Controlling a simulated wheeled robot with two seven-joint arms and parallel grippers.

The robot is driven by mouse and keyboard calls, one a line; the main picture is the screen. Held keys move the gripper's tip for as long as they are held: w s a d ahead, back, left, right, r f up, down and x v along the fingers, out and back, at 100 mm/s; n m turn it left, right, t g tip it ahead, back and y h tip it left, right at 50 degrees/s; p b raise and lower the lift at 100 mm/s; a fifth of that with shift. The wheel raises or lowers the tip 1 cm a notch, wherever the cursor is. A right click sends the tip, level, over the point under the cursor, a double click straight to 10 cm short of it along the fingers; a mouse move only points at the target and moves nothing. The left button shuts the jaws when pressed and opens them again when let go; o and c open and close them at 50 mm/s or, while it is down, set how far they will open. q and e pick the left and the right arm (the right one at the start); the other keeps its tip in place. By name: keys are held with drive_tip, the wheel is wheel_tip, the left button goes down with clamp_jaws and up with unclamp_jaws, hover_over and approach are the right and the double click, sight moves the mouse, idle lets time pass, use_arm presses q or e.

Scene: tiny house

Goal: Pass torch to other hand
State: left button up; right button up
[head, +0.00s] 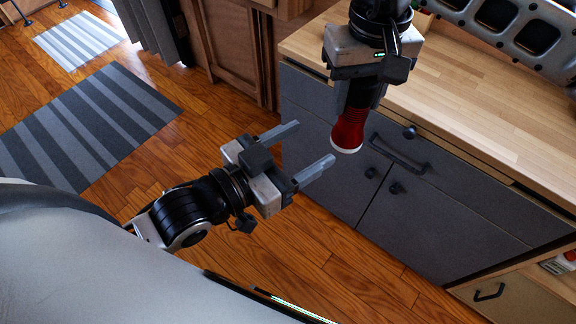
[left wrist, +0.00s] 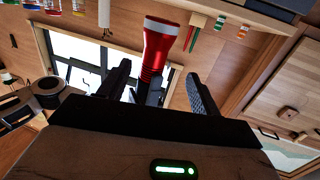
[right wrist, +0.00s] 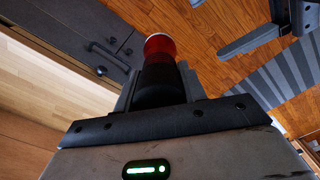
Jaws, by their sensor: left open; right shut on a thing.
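The torch (head: 348,130) has a red head with a white rim and a black handle. My right gripper (head: 358,92) is shut on the black handle, and the red head points down and out from it. The torch also shows in the right wrist view (right wrist: 160,62), gripped between the fingers. My left gripper (head: 308,148) is open and empty, to the left of and a little below the torch head, its fingers pointing toward the right. In the left wrist view the torch (left wrist: 158,48) shows beyond and between the open fingers, apart from them.
A wooden countertop (head: 450,110) over grey cabinets (head: 330,180) with black handles lies behind and right of the grippers. A striped rug (head: 85,125) lies on the wooden floor (head: 230,80) at left. Open air lies between the two grippers.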

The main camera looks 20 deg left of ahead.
sight(368, 108)
use_arm(q)
drive_tip(key=shift+m+h, duration=0.4)
drive_tip(key=shift+h, duration=0.2)
drive_tip(key=r+x, duration=0.1)
drive_tip(key=x, duration=0.3)
drive_tip(key=r+x, duration=0.1)
drive_tip(key=x, duration=0.3)
drive_tip(key=r+x, duration=0.1)
drive_tip(key=x, duration=0.3)
drive_tip(key=shift+s+d, duration=0.2)
drive_tip(key=shift+d, duration=0.15)
drive_tip(key=c, duration=1.1)
drive_tip(key=shift+s+d, duration=0.1)
use_arm(e)
drive_tip(key=o, duration=1.4)
drive_tip(key=shift+a+r, duration=0.1)
drive_tip(key=shift+r, duration=0.1)
